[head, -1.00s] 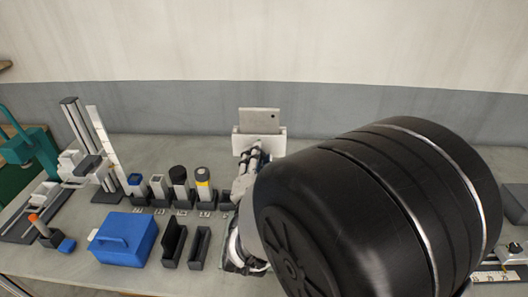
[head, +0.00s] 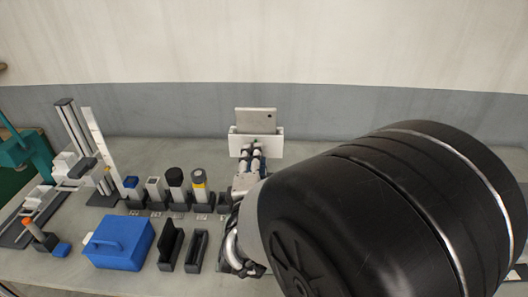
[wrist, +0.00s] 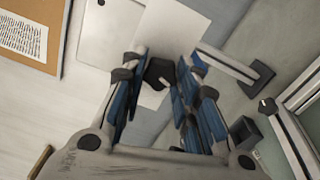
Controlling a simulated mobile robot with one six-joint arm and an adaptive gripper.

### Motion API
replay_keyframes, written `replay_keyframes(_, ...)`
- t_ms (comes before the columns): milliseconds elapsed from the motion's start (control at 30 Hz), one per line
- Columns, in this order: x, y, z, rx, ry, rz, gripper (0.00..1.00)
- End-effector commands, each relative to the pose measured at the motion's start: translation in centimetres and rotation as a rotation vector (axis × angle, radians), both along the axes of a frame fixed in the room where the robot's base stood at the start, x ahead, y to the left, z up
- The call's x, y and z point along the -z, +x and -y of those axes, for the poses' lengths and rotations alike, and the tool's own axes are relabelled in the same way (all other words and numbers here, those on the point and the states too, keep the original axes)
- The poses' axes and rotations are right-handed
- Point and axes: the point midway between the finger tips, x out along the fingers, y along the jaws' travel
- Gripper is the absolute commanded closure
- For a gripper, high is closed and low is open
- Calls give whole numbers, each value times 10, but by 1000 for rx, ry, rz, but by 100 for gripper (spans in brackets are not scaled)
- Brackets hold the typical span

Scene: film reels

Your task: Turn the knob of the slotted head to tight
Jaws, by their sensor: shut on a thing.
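The slotted head (head: 271,145) is a white block at the back centre of the bench, with a pale grey plate (head: 255,119) standing upright in its slot. My gripper (head: 256,149) reaches its front face in the head view. In the wrist view my gripper (wrist: 160,72) has its blue-padded fingers on either side of a dark knob (wrist: 157,74), shut on it. A pale plate (wrist: 176,25) shows beyond it. The fingers hide the knob in the head view. Any tight mark on the head is too small to see.
A row of holders with upright canisters (head: 175,186) stands left of my gripper. A blue box (head: 117,242) and two dark open holders (head: 197,250) sit in front of them. A rail stand (head: 75,135) is at the left. My arm covers the right side.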

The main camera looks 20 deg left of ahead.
Motion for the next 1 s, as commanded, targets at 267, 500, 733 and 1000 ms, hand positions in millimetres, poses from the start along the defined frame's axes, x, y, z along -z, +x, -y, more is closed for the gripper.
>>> replay_keyframes(267,0,0,0,0,258,-58,96)
replay_keyframes(500,-1,0,0,-1,481,-110,96)
replay_keyframes(733,-1,0,0,-1,692,-161,96)
replay_keyframes(1000,-2,1,0,-1,942,-220,96)
